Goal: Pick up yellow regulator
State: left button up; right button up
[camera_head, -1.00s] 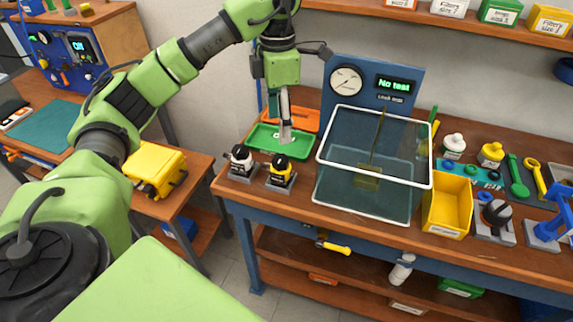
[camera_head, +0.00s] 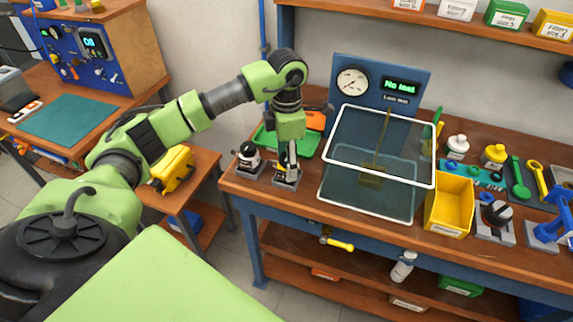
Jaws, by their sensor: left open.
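The yellow regulator (camera_head: 280,168) stands on a grey base near the front edge of the bench, left of the clear-walled box. My left gripper (camera_head: 289,164) points down right at it, with its fingers open. The fingers hide much of the regulator, and I cannot tell whether they touch it. My right gripper is not in view.
A clear box with a white rim (camera_head: 329,152) stands close on the right. A green tray (camera_head: 305,148) lies behind the regulators, and a gauge panel (camera_head: 409,75) stands at the back. A yellow bin (camera_head: 449,205) is further right.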

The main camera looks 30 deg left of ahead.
pick_arm(q)
jog(key=shift+f, duration=0.1)
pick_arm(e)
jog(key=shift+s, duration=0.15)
pick_arm(q)
grip_shut()
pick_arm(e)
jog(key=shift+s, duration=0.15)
